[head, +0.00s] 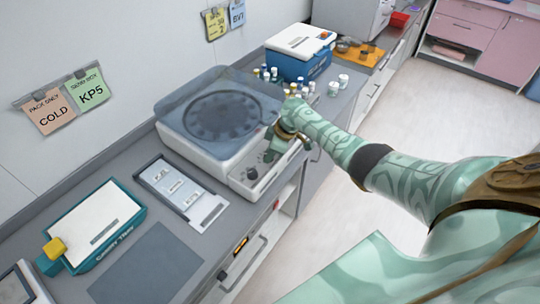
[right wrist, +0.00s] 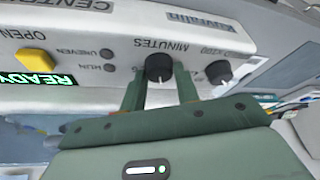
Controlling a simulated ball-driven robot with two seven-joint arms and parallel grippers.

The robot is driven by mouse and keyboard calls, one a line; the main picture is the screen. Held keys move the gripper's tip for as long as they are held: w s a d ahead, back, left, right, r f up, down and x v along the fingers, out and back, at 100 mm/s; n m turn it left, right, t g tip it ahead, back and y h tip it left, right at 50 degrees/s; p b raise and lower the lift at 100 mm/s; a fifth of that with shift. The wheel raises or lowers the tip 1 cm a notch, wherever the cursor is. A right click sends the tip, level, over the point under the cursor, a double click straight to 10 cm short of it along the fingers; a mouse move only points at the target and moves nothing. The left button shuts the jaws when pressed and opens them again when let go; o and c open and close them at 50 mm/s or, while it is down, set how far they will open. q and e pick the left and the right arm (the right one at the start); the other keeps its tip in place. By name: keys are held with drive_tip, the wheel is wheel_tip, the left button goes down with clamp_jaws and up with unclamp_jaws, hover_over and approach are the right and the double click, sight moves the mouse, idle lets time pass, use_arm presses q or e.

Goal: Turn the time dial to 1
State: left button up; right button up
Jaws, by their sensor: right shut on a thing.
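The time dial is the dark knob marked MINUTES (right wrist: 160,68) on the front panel of the white centrifuge (head: 205,150). It shows in the right wrist view, where the lettering is upside down. My right gripper (right wrist: 160,88) is shut on this dial, with one green finger on each side of it. In the head view my right gripper (head: 277,147) is at the centrifuge's front and hides much of the panel. The dial's setting is too small to read. My left gripper is not in view.
A yellow OPEN button (right wrist: 34,60) and a lit green READY display (right wrist: 38,79) are on the same panel. Small vials (head: 293,90) and a blue cool box (head: 300,52) stand behind the centrifuge.

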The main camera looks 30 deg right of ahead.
drive_tip(key=n+b, duration=0.1)
drive_tip(key=n+g+b, duration=0.1)
drive_tip(key=n, duration=0.1)
drive_tip(key=n+g+b, duration=0.1)
drive_tip(key=n+b, duration=0.1)
drive_tip(key=shift+w+d+f+y, duration=0.1)
drive_tip(key=shift+f+y, duration=0.15)
drive_tip(key=shift+y, duration=0.15)
drive_tip(key=shift+r+n+g+b, duration=0.15)
drive_tip(key=shift+n+g+b, duration=0.45)
drive_tip(key=shift+n+b, duration=0.95)
drive_tip(key=shift+n, duration=0.35)
drive_tip(key=o, duration=1)
drive_tip(key=shift+w, duration=0.1)
drive_tip(key=shift+c, duration=0.2)
drive_tip(key=p+v, duration=0.5)
drive_tip(key=v, duration=1.1)
drive_tip(key=shift+d+p, duration=0.3)
drive_tip(key=shift+p, duration=0.05)
